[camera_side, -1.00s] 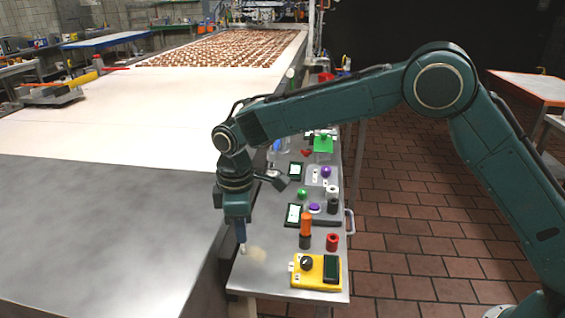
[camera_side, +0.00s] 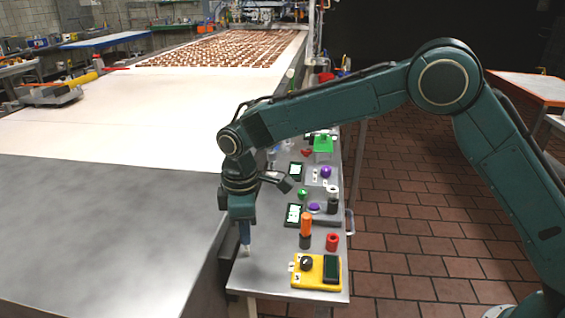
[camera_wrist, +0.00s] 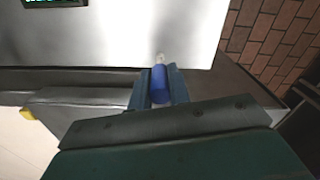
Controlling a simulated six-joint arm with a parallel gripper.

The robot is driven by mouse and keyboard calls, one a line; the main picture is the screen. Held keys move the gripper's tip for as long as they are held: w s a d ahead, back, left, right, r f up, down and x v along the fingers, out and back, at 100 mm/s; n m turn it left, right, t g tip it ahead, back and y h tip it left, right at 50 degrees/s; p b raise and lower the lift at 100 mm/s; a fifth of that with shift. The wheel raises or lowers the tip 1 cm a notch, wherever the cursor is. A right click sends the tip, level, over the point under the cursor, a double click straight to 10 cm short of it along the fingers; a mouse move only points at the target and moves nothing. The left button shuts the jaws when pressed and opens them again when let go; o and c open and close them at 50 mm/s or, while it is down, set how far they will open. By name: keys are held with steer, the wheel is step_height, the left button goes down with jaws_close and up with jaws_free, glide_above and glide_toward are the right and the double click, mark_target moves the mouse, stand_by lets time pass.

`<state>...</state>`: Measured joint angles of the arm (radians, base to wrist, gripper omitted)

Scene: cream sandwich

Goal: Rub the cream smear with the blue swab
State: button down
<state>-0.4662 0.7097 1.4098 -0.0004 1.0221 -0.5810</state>
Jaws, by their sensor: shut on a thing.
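My gripper (camera_side: 243,220) points down over the near left part of the metal bench, shut on the blue swab. In the wrist view the swab's blue handle (camera_wrist: 160,88) sits between the two fingers, with its pale tip (camera_wrist: 160,59) sticking out over the bright metal. In the side view the swab's pale tip (camera_side: 245,251) is at or just above the bench top; contact cannot be told for sure. I can make out no cream smear on the bench in either current view.
The metal bench (camera_side: 275,276) has a yellow control box (camera_side: 316,281) just right of the swab. Behind it stand an orange-and-black cylinder (camera_side: 306,224) and a red cylinder (camera_side: 332,243). The wide conveyor (camera_side: 100,225) lies to the left.

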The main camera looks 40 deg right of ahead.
steer(key=shift+w+a, duration=0.35)
steer(key=shift+r, duration=4.05)
